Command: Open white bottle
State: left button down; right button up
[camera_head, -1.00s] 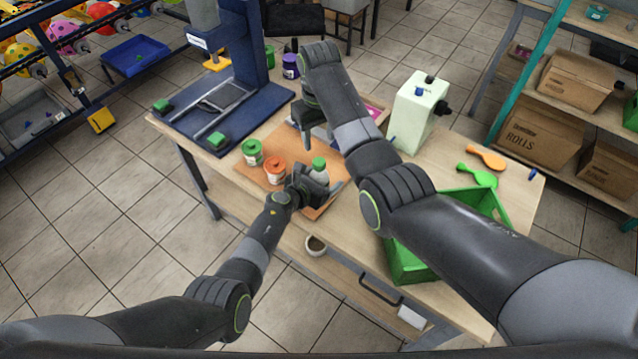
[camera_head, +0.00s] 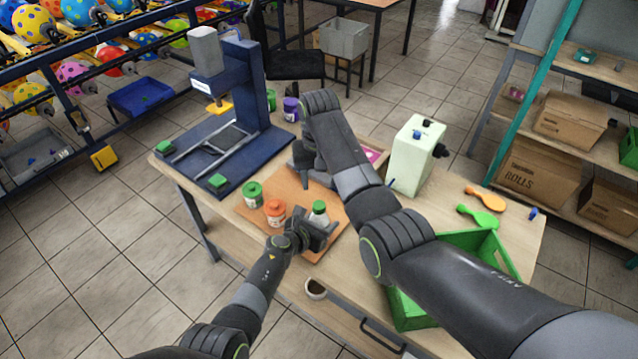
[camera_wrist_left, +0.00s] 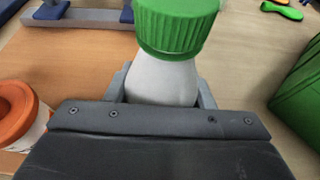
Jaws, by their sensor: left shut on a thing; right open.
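The white bottle (camera_head: 317,219) with a green cap (camera_head: 319,206) stands upright on the orange-brown board (camera_head: 289,186) at the table's front. My left gripper (camera_head: 312,232) is shut around its body from the front. In the left wrist view the bottle (camera_wrist_left: 162,80) sits between my fingers, with its ribbed green cap (camera_wrist_left: 176,26) on top. My right gripper (camera_head: 306,165) is open, behind and above the bottle and apart from it; its fingers are partly hidden by its own arm.
An orange-lidded jar (camera_head: 275,211) and a green-lidded jar (camera_head: 252,192) stand left of the bottle. A blue press (camera_head: 226,120) is at the back left. A pale green container (camera_head: 413,155) and a green crate (camera_head: 412,312) are on the right, near green and orange spoon-like items (camera_head: 484,199).

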aim_at(319, 205)
jog(key=m, duration=1.2)
jog(key=shift+m, duration=0.3)
jog(key=m, duration=1)
jog(key=shift+m, duration=0.4)
jog(key=m, duration=0.3)
jog(key=shift+f, duration=4)
